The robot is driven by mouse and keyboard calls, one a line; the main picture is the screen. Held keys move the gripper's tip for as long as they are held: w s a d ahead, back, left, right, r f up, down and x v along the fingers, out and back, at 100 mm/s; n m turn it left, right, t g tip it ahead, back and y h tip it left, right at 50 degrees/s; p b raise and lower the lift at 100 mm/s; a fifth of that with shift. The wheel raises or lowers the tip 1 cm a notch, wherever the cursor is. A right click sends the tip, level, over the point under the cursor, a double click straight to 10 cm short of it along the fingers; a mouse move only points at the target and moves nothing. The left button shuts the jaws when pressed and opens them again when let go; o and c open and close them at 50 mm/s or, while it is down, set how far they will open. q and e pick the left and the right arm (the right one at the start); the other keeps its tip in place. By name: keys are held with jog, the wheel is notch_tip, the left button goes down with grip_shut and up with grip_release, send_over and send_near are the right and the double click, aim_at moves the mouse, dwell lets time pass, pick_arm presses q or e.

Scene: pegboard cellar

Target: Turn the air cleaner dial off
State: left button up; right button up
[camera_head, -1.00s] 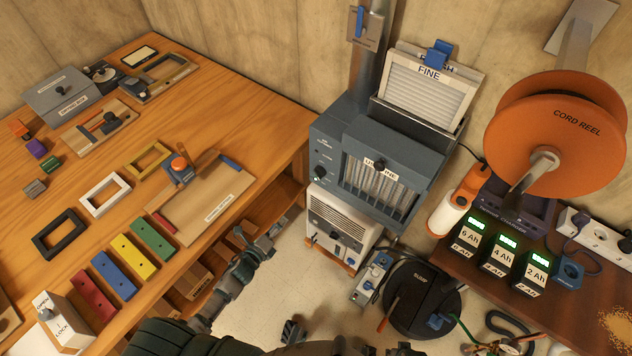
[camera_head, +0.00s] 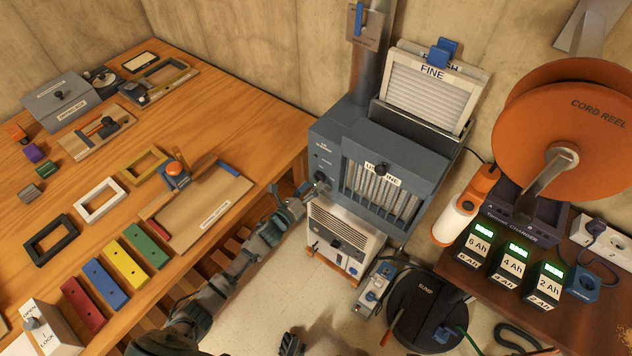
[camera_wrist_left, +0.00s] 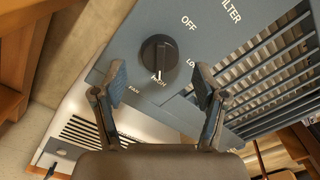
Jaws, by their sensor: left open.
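The air cleaner (camera_head: 372,160) is a blue-grey box standing on a white unit. Its round black dial (camera_wrist_left: 158,55) shows in the left wrist view on the front panel, with its white pointer mark toward HIGH; OFF and LOW are printed further up and right. In the head view the dial is mostly hidden by my left gripper (camera_head: 314,188). In the wrist view my left gripper (camera_wrist_left: 160,80) is open, its two fingertips just below and either side of the dial, with nothing between them. A dark part at the bottom edge of the head view may be my right gripper (camera_head: 291,344); its jaws are unclear.
The wooden bench (camera_head: 240,110) with blocks and frames is left of the cleaner. The white unit (camera_head: 342,240) is below it.

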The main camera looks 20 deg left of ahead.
aim_at(319, 178)
pick_arm(q)
jog(key=x, duration=0.2)
jog(key=shift+w, duration=0.4)
jog(key=shift+a, duration=0.1)
jog(key=shift+c, duration=0.9)
jog(key=c, duration=0.8)
jog(key=shift+s+d, duration=0.1)
jog(key=shift+d, duration=0.1)
jog(key=shift+c, duration=0.9)
pick_arm(e)
jog(key=shift+s+r, duration=0.1)
jog(key=shift+r, duration=0.6)
